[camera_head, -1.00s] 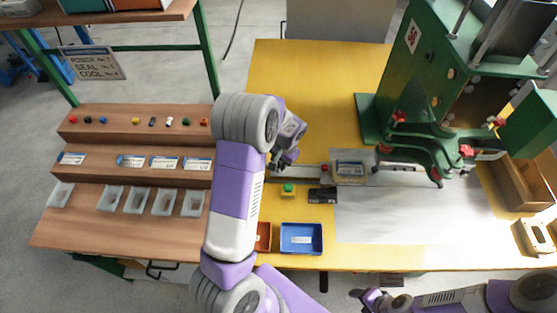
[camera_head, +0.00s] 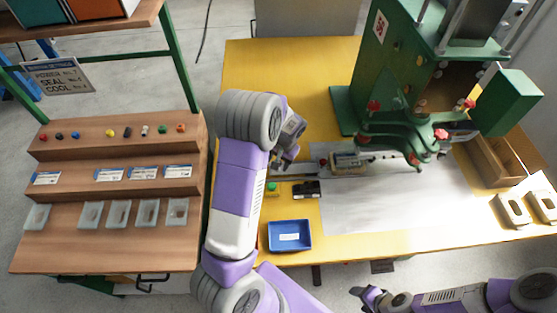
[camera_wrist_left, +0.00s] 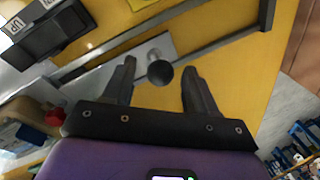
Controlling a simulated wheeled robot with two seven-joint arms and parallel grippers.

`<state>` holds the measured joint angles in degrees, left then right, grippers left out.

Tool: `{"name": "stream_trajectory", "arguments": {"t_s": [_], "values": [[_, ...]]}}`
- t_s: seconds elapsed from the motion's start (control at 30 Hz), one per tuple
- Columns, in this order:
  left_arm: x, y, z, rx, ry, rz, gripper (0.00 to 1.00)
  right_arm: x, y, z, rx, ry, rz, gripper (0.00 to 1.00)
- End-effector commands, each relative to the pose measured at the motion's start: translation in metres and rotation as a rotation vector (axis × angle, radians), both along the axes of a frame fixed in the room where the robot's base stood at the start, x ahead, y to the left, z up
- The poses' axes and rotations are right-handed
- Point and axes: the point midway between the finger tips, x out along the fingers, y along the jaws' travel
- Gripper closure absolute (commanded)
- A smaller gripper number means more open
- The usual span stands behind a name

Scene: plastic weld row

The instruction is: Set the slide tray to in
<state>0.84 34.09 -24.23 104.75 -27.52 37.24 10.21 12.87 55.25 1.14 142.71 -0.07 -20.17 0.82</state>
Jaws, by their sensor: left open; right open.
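The slide tray (camera_head: 349,162) lies on its rail beside the green press, with a light part in it. Its left end is near my left gripper (camera_head: 278,163). In the left wrist view a round black knob (camera_wrist_left: 160,73) on a grey plate shows between the spread fingers of my left gripper (camera_wrist_left: 160,66). I see gaps on both sides of the knob; whether the palm touches it I cannot tell. My right gripper (camera_head: 359,297) is open and empty at the bottom of the head view, away from the tray.
The green press (camera_head: 385,75) with red-knobbed clamps stands just right of the tray. A green button (camera_head: 272,188), a black box (camera_head: 306,189) and a blue bin (camera_head: 290,236) are in front of the rail. A wooden stepped shelf (camera_head: 110,222) is at the left. The yellow table behind the rail is clear.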

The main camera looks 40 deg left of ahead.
Motion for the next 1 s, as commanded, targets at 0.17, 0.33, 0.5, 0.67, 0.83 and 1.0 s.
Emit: {"name": "stream_trajectory", "arguments": {"t_s": [0.17, 0.33, 0.5, 0.67, 0.83, 1.0], "values": [[0.000, -0.001, 0.004, 0.000, -0.001, -0.001, 0.43, 0.000, 0.000, 0.001, 0.000, 0.000, 0.000, 0.40], [0.002, -0.005, 0.029, 0.000, -0.004, -0.002, 0.43, 0.000, 0.000, 0.009, 0.000, 0.000, 0.000, 0.40], [0.002, -0.011, 0.057, 0.000, -0.004, -0.002, 0.43, 0.000, 0.000, 0.016, 0.000, 0.000, 0.000, 0.40], [0.002, -0.014, 0.072, 0.000, -0.002, 0.000, 0.43, 0.000, 0.000, 0.019, 0.000, 0.000, 0.000, 0.40], [0.002, -0.015, 0.075, 0.000, 0.001, 0.000, 0.43, 0.000, 0.000, 0.019, 0.000, 0.000, 0.000, 0.40], [0.002, -0.014, 0.074, 0.000, 0.000, 0.000, 0.43, 0.000, 0.000, 0.019, 0.000, 0.000, 0.000, 0.40]]}}
